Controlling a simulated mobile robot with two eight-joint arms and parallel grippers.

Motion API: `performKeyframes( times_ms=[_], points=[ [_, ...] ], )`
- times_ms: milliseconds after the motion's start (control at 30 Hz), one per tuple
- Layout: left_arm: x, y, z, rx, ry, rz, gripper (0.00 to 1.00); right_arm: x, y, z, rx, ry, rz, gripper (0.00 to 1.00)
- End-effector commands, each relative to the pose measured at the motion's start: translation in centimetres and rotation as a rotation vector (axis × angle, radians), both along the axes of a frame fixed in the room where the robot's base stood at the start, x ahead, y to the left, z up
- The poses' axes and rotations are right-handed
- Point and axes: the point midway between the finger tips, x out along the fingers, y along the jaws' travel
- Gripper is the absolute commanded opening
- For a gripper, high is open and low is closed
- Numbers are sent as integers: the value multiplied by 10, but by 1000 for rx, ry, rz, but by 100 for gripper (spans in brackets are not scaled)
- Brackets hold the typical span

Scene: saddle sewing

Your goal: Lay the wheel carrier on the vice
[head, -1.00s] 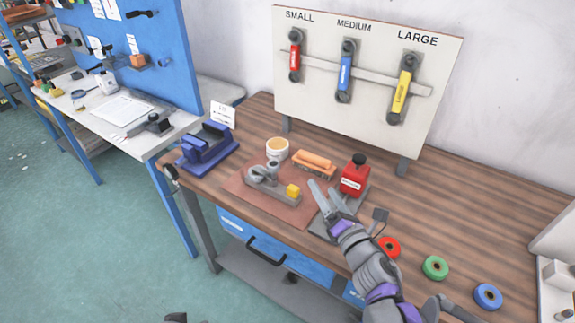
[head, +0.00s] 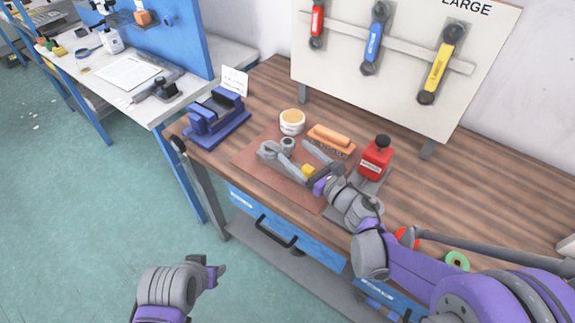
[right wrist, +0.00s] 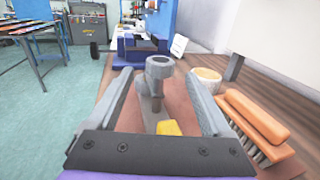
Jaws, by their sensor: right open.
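The wheel carrier (head: 272,153) is a grey metal piece with a round boss and a yellow block (head: 308,170) at one end. It lies on the brown mat (head: 258,173) on the bench. The blue vice (head: 215,120) stands at the bench's left end; it also shows in the right wrist view (right wrist: 140,50). My right gripper (head: 303,159) is open at the carrier. In the right wrist view its fingers (right wrist: 158,72) stand either side of the carrier's boss (right wrist: 160,68), with gaps visible. My left gripper (head: 215,273) is low at left, away from the bench; its fingers are unclear.
An orange brush (head: 331,138) and a cream tub (head: 292,122) stand behind the mat. A red bottle (head: 376,158) is right of it. The wrench board (head: 400,75) rises behind. A white card (head: 235,80) stands behind the vice.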

Motion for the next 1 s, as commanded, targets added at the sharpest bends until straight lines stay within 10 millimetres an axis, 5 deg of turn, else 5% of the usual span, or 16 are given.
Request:
performKeyframes(
  times_ms=[233, 500, 900, 1000],
  points=[
    [2, 0, 8, 0, -3, 0, 50, 28, 25, 3, 1, -1, 2, 84],
    [2, 0, 7, 0, -3, 0, 50, 31, 26, 3, 1, -1, 0, 82],
    [2, 0, 7, 0, -3, 0, 50, 31, 26, 3, 1, -1, 0, 10],
    [2, 0, 7, 0, -3, 0, 50, 31, 26, 3, 1, -1, 0, 0]
  ],
)
